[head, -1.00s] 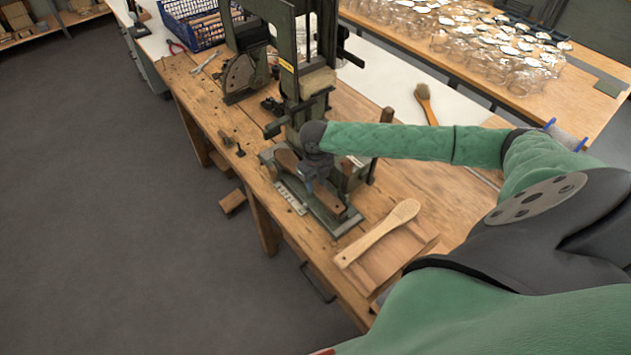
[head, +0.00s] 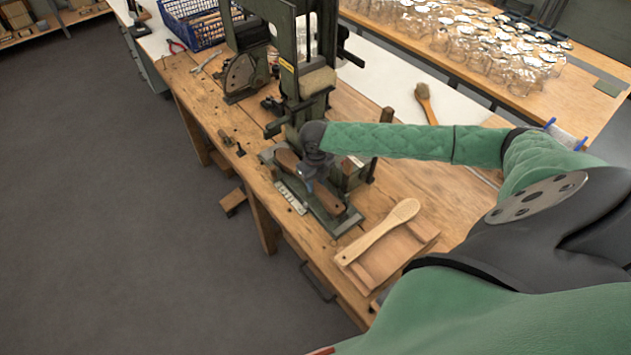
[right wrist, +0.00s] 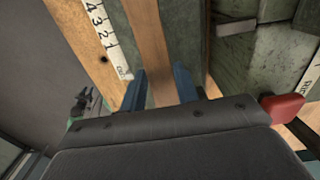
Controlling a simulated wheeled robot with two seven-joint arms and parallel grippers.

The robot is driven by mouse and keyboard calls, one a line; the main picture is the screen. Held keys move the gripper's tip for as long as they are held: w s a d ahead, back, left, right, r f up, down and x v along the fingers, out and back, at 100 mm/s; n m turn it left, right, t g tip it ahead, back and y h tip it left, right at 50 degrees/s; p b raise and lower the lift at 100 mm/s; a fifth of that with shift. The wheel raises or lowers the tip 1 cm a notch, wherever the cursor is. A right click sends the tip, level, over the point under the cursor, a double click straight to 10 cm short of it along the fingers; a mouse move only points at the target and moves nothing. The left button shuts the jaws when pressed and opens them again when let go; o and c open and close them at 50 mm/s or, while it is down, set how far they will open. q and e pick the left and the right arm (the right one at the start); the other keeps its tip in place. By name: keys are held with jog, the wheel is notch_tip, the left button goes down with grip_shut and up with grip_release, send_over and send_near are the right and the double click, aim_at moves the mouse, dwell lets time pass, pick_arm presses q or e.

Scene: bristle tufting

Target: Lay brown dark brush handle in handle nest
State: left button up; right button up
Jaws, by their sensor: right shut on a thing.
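The dark brown brush handle (head: 326,198) is over the green metal base plate (head: 344,222) of the tufting machine, lying lengthwise along it. My right gripper (head: 308,184) is shut on it from above, around its middle. In the right wrist view the handle (right wrist: 150,40) runs between the two blue fingers (right wrist: 160,88). The base plate with its printed scale (right wrist: 100,25) lies below it. I cannot tell whether the handle touches the plate, and the nest itself is not clearly visible under the handle and gripper. My left gripper is not in view.
The machine's green column (head: 290,60) stands close behind my gripper. A pale wooden brush handle (head: 380,232) rests on a wooden tray (head: 418,240) at the front right.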

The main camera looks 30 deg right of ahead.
jog(key=shift+f, duration=0.4)
jog(key=o, duration=1.5)
jog(key=shift+r, duration=0.2)
jog(key=shift+r+p, duration=2.75)
jog(key=shift+r, duration=0.6)
